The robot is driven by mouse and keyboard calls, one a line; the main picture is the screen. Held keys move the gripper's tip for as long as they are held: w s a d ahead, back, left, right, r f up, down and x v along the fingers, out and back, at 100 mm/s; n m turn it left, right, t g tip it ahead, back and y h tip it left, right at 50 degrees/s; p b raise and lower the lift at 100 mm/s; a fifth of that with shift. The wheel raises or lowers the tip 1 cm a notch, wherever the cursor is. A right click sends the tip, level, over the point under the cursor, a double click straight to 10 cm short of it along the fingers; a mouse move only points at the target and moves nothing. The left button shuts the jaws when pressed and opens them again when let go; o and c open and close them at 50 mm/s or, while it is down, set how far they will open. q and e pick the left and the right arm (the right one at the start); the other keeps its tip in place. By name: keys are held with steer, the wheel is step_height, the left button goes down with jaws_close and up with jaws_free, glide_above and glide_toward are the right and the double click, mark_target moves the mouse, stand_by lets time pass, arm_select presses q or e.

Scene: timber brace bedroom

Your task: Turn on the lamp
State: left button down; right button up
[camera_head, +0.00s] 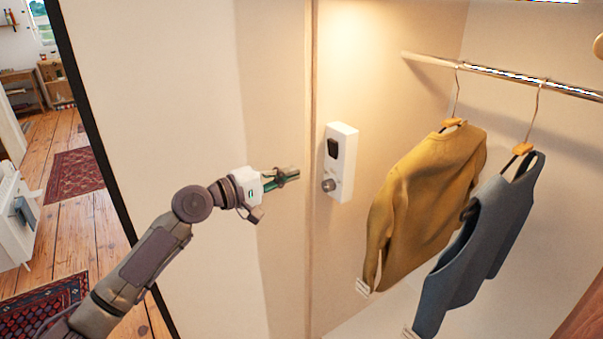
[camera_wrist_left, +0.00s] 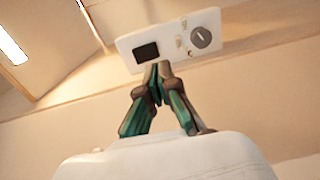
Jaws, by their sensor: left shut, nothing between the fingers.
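A white control box (camera_head: 340,163) with a dark square panel and a round grey knob (camera_head: 329,185) is mounted on the closet's inner wall. The box also shows in the left wrist view (camera_wrist_left: 172,38), with its knob (camera_wrist_left: 202,38) at the right end. My left gripper (camera_head: 297,174) is shut and empty, its tips just left of the knob in the head view. In the left wrist view its fingertips (camera_wrist_left: 160,66) meet at the box's lower edge; I cannot tell whether they touch it. Warm light falls on the wall above the box; no lamp body is clearly visible. My right gripper is out of view.
A metal rail (camera_head: 500,75) holds a mustard sweater (camera_head: 425,205) and a blue-grey vest (camera_head: 485,240) right of the box. A pale wall panel (camera_head: 190,90) stands left of the closet. A wooden floor with patterned rugs (camera_head: 75,175) lies beyond at the left.

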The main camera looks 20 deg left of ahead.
arm_select(q)
steer(key=b+v, duration=0.1)
steer(key=v, duration=0.3)
steer(key=shift+s+a+f, duration=0.1)
steer(key=shift+f, duration=0.1)
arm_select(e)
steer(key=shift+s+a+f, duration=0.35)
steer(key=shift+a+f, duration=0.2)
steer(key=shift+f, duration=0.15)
arm_select(q)
steer(key=shift+f, duration=0.1)
